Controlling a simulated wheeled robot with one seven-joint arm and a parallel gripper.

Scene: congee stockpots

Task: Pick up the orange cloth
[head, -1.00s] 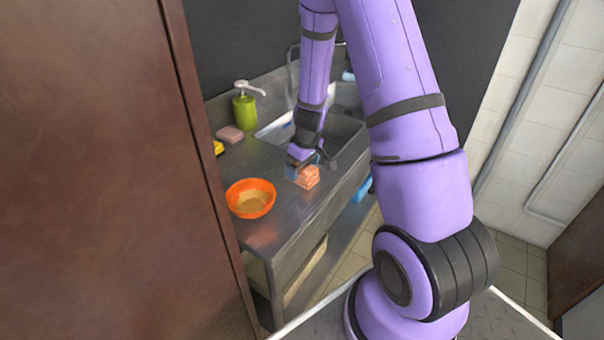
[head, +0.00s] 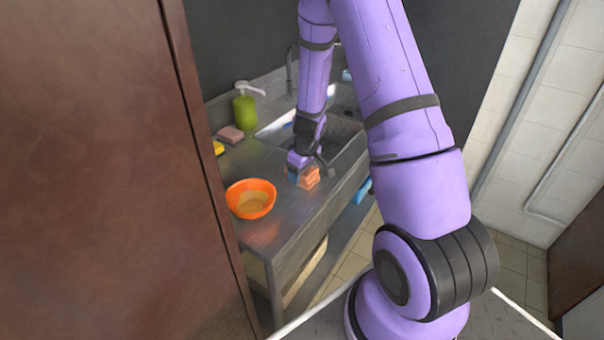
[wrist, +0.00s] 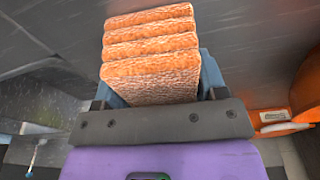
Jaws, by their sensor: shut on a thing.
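The orange cloth (head: 311,178) is a folded stack of several layers on the metal counter, near its front edge. In the wrist view the cloth (wrist: 150,45) sits between the two blue fingers of my gripper (wrist: 158,80). My gripper (head: 303,172) is shut on it in the head view, coming down from above. The wrist view shows the textured folded layers standing out past the fingers. Whether the cloth's underside touches the counter cannot be told.
An orange bowl (head: 250,199) stands on the counter (head: 285,213) to the left. A green soap bottle (head: 244,105), a pink sponge (head: 231,134) and a yellow item (head: 218,147) are farther back. The sink (head: 338,135) lies behind my gripper. A brown panel (head: 95,170) fills the left side.

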